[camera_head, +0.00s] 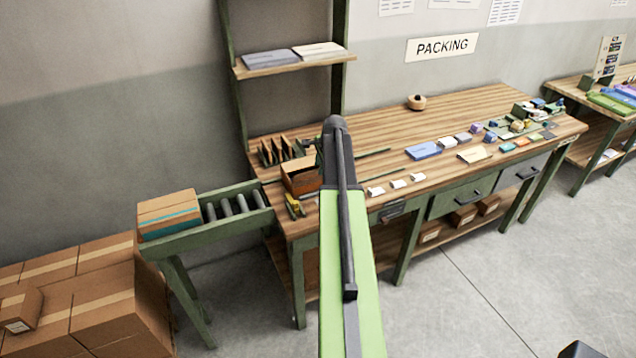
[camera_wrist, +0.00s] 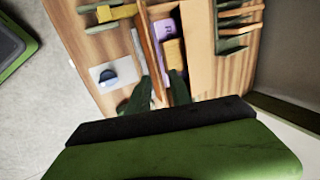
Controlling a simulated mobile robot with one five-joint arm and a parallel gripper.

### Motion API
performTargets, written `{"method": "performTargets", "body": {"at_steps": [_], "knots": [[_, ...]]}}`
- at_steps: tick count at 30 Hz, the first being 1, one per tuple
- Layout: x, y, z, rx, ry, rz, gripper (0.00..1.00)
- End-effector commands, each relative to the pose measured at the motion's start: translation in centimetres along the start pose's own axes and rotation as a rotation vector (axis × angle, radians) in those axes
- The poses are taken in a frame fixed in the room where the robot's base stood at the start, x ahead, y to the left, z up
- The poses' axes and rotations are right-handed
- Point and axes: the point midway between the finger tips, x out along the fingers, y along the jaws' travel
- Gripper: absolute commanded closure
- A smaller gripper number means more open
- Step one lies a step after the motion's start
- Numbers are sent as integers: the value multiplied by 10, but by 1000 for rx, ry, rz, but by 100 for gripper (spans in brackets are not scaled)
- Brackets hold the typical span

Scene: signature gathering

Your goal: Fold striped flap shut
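An open cardboard box (camera_head: 302,178) stands on the packing bench, just left of my raised arm in the head view. In the wrist view, purple (camera_wrist: 163,29) and yellow (camera_wrist: 174,52) items lie inside it. A broad plain brown panel (camera_wrist: 200,50) stands out on the box's right side, and a thin brown wall edge (camera_wrist: 152,50) runs along its left. I cannot make out stripes clearly on any flap. My gripper (camera_wrist: 157,92) has its dark fingers apart, over the near end of the box; contact is unclear. My arm hides the fingertips in the head view.
A rack of upright brown pieces (camera_head: 282,150) stands behind the box. A yellow tool (camera_head: 294,205) lies in front of it, and small white cards (camera_head: 398,184) lie to the right. A roller conveyor (camera_head: 235,206) adjoins the bench's left end.

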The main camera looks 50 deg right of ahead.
Motion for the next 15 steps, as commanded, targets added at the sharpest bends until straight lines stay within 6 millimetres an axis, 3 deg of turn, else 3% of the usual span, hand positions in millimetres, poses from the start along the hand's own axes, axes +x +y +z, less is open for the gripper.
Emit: {"method": "performTargets", "body": {"at_steps": [1,4,13,15], "knots": [[19,3,-1,0,0,0,75],[28,1,0,0,0,0,75],[28,0,0,1,0,0,75],[28,0,0,1,0,0,84]]}}
